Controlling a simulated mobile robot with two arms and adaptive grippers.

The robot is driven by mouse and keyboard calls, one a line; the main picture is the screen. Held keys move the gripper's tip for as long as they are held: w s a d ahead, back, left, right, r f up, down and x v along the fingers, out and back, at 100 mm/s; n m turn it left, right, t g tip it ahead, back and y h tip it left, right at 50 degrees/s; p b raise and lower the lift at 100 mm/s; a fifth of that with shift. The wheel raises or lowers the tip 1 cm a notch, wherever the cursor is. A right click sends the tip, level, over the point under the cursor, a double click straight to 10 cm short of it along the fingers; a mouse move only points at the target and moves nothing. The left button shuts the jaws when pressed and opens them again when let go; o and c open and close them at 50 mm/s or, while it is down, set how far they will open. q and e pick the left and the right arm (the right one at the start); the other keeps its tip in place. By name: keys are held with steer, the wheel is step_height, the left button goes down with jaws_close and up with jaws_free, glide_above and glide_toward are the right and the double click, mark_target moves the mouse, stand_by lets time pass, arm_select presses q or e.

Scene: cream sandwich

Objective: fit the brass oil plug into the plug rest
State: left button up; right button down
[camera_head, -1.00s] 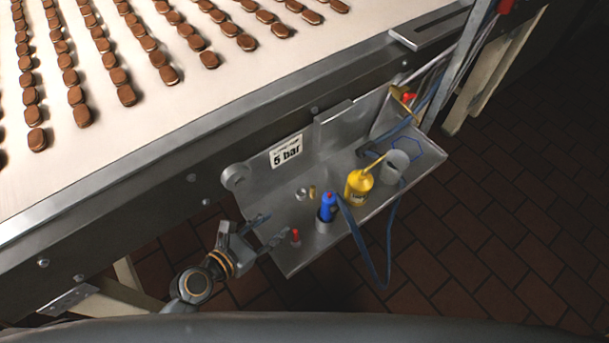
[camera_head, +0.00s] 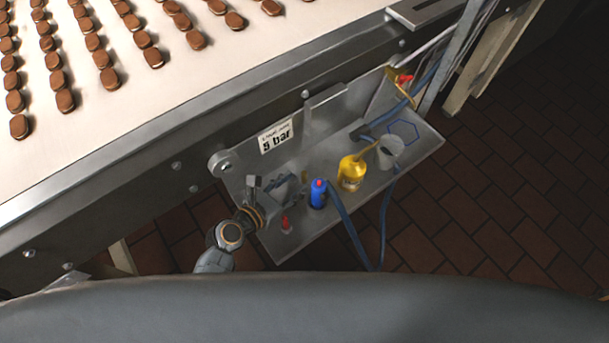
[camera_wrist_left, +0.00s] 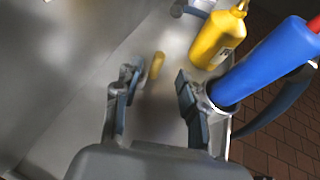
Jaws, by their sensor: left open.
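The brass oil plug (camera_wrist_left: 157,65) is a small yellow-brass cylinder on the grey metal shelf in the left wrist view. My left gripper (camera_wrist_left: 157,80) is open, with one finger on each side of the plug's line; the plug shows just beyond the fingertips, apart from both. In the head view my left gripper (camera_head: 280,184) is low over the left part of the shelf and covers the spot around the plug. I cannot make out the plug rest in either current view. My right gripper is not in view.
A blue canister (camera_head: 318,194) in a holder stands close right of my left gripper, with a yellow oil can (camera_head: 351,174) and grey cup (camera_head: 391,151) beyond. A small red-topped item (camera_head: 285,224) stands near the shelf's front edge. The shelf (camera_head: 300,248) hangs beside a conveyor (camera_head: 170,90).

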mark_target(304, 172)
arm_select(q)
steer(key=shift+x, duration=2.75)
steer(key=shift+w+a+r, duration=0.1)
steer(key=shift+r, duration=0.05)
steer(key=shift+c, duration=0.4)
jaws_close()
